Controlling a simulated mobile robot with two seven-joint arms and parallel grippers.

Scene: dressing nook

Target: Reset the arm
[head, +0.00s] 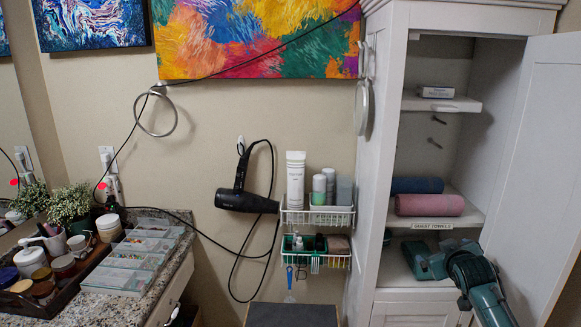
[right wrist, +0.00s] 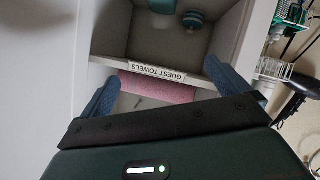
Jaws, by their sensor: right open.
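My right arm comes in from the lower right of the head view. Its teal gripper (head: 422,260) is at the open cabinet's lower shelf space, below the shelf with the towels. In the right wrist view the two blue fingers of the gripper (right wrist: 172,90) stand wide apart with nothing held between them. The cabinet interior lies beyond them, with a pink rolled towel (right wrist: 155,87) and a "GUEST TOWELS" label (right wrist: 157,72) past the fingers. My left gripper is not in view.
The white cabinet's (head: 378,160) open door (head: 540,150) stands close to my right arm. A pink towel (head: 430,205) and a blue towel (head: 417,185) lie on the shelf above. A wire rack (head: 318,217) and a hair dryer (head: 240,195) hang left of the cabinet. A cluttered counter (head: 120,300) is at left.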

